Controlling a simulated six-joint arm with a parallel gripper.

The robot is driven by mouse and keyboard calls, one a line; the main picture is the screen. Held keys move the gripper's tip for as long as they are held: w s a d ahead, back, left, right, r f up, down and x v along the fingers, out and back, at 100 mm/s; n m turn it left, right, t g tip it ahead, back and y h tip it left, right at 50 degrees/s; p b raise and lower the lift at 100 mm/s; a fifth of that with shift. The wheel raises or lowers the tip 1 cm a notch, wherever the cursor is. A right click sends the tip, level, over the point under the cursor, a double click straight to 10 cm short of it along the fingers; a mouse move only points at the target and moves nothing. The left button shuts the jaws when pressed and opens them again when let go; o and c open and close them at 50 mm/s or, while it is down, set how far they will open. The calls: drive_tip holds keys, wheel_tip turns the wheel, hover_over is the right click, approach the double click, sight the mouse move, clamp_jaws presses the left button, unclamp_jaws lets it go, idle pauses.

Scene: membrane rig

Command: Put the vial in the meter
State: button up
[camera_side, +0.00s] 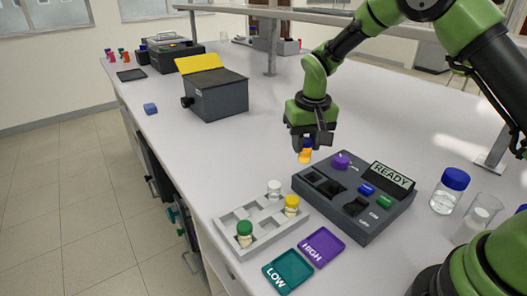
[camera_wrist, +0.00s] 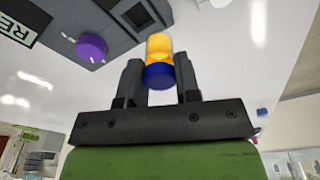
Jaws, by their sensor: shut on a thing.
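My gripper (camera_side: 311,141) is shut on a vial (camera_side: 305,156) with a blue cap and orange-yellow contents, held above the bench just behind the meter. The wrist view shows the vial (camera_wrist: 159,50) between the two fingers (camera_wrist: 160,82), its cap at the fingers and its body pointing away. The meter (camera_side: 355,195) is a dark grey box with a display reading READY, a purple knob (camera_side: 341,161), blue and green buttons and a dark recess (camera_side: 325,184) at its left. The wrist view also shows part of the meter (camera_wrist: 85,20) and its purple knob (camera_wrist: 92,47).
A grey rack (camera_side: 262,222) holds vials with green, white and yellow caps, left of the meter. Teal LOW (camera_side: 287,271) and purple HIGH (camera_side: 321,245) trays lie in front. A blue-capped bottle (camera_side: 449,190) and glass beaker stand right. The bench behind my gripper is mostly clear.

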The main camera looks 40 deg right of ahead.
drive_tip(key=shift+s+d+f, duration=0.2)
drive_tip(key=shift+d+f, duration=0.2)
drive_tip(key=shift+f, duration=0.25)
drive_tip(key=shift+s+d+f, duration=0.15)
drive_tip(key=shift+d+f, duration=0.3)
drive_tip(key=shift+f, duration=0.2)
drive_tip(key=shift+s+d+f, duration=0.2)
drive_tip(key=shift+d+f, duration=0.2)
drive_tip(key=shift+f, duration=0.25)
drive_tip(key=shift+f, duration=1.3)
idle(1.2)
idle(0.4)
drive_tip(key=o, duration=1.1)
drive_tip(key=shift+r, duration=3.05)
